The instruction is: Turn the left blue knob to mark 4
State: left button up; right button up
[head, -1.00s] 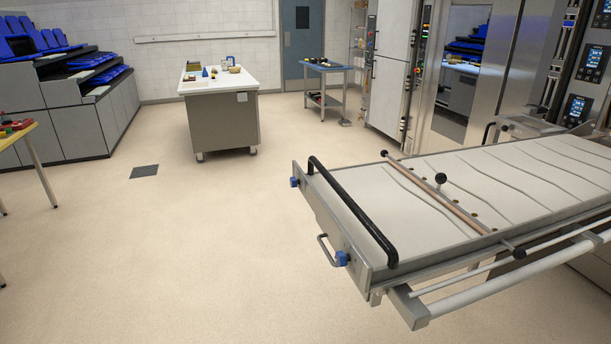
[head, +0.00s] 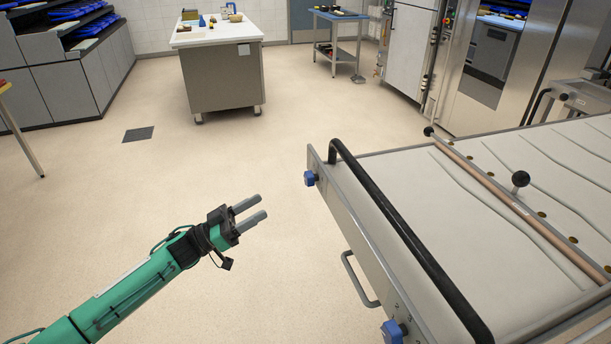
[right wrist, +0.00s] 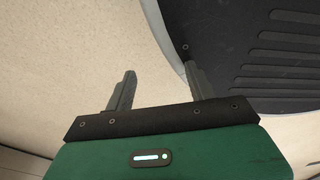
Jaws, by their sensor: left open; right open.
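Two blue knobs sit on the end panel (head: 352,232) of the loader table in the head view. The left blue knob (head: 310,178) is at the panel's far left end; its marks are too small to read. The other blue knob (head: 392,331) is at the near end, with small marks beside it. My left gripper (head: 262,206) is open and empty over the floor, left of the panel and apart from both knobs. My right gripper (right wrist: 160,68) is open and empty in the right wrist view, with floor beyond its fingers; it is outside the head view.
A black bar handle (head: 400,232) runs along the table's end above the knobs. A metal loop handle (head: 358,280) sticks out from the panel between them. A white-topped cabinet (head: 220,80) and a blue table (head: 337,40) stand farther back. Floor left of the panel is clear.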

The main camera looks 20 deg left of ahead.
aim_at(305, 180)
pick_arm(q)
jog(key=p+x, duration=0.2)
jog(key=x, duration=1)
jog(key=shift+r+p, duration=0.25)
jog(key=shift+p, duration=0.1)
jog(key=shift+w+d, duration=0.3)
jog(key=shift+d, duration=0.05)
pick_arm(e)
jog(key=s, duration=0.4)
jog(key=shift+s+d+r, duration=0.1)
jog(key=shift+d+r, duration=0.2)
jog(key=shift+r, duration=0.05)
pick_arm(q)
jog(key=c, duration=1)
pick_arm(e)
jog(key=shift+w+a, duration=0.15)
jog(key=shift+w, duration=0.4)
